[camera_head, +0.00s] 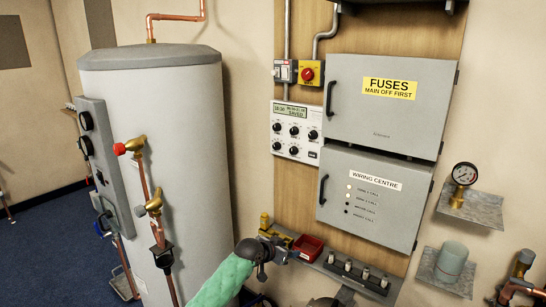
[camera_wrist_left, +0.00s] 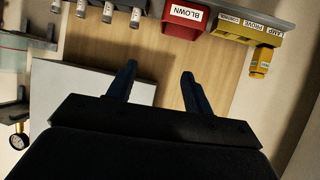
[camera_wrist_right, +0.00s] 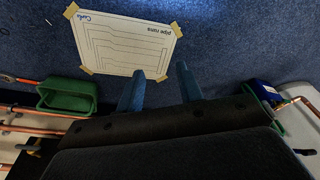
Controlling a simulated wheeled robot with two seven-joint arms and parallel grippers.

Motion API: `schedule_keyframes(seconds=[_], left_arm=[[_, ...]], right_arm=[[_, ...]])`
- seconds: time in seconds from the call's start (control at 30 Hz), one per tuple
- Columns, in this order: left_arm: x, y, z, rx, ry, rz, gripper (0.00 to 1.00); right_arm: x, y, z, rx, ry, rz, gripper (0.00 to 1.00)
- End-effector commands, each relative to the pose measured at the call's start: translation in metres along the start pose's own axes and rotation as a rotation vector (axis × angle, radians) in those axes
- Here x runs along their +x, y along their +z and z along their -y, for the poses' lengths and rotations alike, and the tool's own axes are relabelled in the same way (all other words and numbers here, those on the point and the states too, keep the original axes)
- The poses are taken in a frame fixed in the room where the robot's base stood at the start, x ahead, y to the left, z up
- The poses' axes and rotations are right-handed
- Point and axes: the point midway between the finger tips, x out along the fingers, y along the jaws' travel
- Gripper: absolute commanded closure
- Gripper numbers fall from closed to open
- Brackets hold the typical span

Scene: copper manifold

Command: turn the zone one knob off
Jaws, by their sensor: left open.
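A white control panel (camera_head: 297,131) with a small display and several black knobs is on the wooden board, left of the grey boxes. The knob labels are too small to read, so I cannot tell which is zone one. The grey wiring centre box (camera_head: 370,222) has its top two lamps lit and its lower ones dark. My left gripper (camera_head: 282,250) is below the panel, near the shelf and apart from the knobs. Its two fingers stand apart and empty in the left wrist view (camera_wrist_left: 158,78). My right gripper (camera_wrist_right: 160,82) is open and empty above the blue floor.
A red isolator switch (camera_head: 309,74) is above the panel. The grey fuses box (camera_head: 390,115) and water cylinder (camera_head: 185,160) flank it. A pipe-runs sheet (camera_wrist_right: 125,45) is taped to the floor.

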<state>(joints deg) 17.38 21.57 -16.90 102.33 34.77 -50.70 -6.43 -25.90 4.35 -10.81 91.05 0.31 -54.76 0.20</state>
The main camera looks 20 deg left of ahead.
Motion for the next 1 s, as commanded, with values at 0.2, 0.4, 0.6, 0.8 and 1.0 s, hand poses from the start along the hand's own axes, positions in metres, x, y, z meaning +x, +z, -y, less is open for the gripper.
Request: schedule_keyframes(seconds=[0.2, 0.4, 0.6, 0.8, 1.0], left_arm=[[-0.005, -0.125, 0.077, 0.012, -0.037, -0.166, 0.49], [-0.028, -0.234, 0.147, 0.008, -0.079, -0.319, 0.49], [-0.059, -0.316, 0.2, 0.0, -0.118, -0.441, 0.49], [-0.075, -0.351, 0.224, -0.007, -0.136, -0.496, 0.49], [-0.068, -0.361, 0.227, -0.009, -0.137, -0.502, 0.49]], right_arm=[[0.036, 0.028, -0.01, -0.005, 0.011, -0.002, 0.64], [0.065, 0.056, -0.019, -0.01, 0.021, -0.007, 0.64], [0.084, 0.081, -0.027, -0.013, 0.028, -0.011, 0.64], [0.093, 0.091, -0.03, -0.015, 0.031, -0.015, 0.64], [0.098, 0.101, -0.034, -0.018, 0.034, -0.019, 0.64]])
